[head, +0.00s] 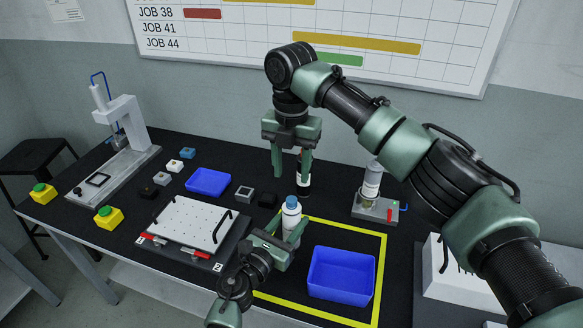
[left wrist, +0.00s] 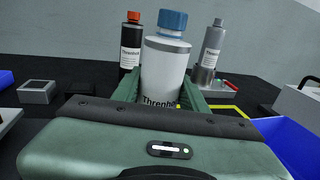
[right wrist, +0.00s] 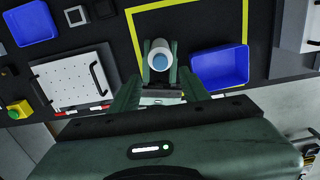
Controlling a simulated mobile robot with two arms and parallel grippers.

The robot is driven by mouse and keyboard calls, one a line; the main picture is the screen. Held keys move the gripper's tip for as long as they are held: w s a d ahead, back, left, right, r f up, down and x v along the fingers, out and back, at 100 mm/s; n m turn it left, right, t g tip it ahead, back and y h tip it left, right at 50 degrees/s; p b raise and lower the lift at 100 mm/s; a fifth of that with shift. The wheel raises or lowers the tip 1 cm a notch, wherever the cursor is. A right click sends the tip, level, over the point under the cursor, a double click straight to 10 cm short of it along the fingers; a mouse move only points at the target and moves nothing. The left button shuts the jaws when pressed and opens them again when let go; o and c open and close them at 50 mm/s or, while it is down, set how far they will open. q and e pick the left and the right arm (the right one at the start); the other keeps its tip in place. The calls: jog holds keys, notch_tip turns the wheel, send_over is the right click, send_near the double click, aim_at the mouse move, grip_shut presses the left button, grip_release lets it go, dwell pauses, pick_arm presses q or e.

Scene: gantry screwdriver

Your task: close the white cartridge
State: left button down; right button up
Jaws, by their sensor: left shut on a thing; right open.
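The white cartridge (head: 291,219) is a bottle with a blue cap (head: 292,202), standing upright at the left edge of the yellow-outlined area. The blue cap sits on its top in the left wrist view (left wrist: 172,22); how tight it is I cannot tell. My left gripper (head: 289,238) is shut around the lower body of the white cartridge. My right gripper (head: 291,172) is open and empty, pointing down, above and behind the cartridge in the head view. In the right wrist view the cap (right wrist: 159,61) shows just beyond the open fingers.
A black bottle with a red cap (left wrist: 130,45) stands behind the cartridge. A grey cartridge (head: 372,180) stands in a fixture with a red lever. A blue bin (head: 341,274) lies to the right; another (head: 208,182) and a white perforated plate (head: 188,224) lie left.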

aim_at(291, 199)
jog(key=shift+f, duration=0.1)
dwell(0.3)
jog(key=shift+f, duration=3.95)
grip_shut()
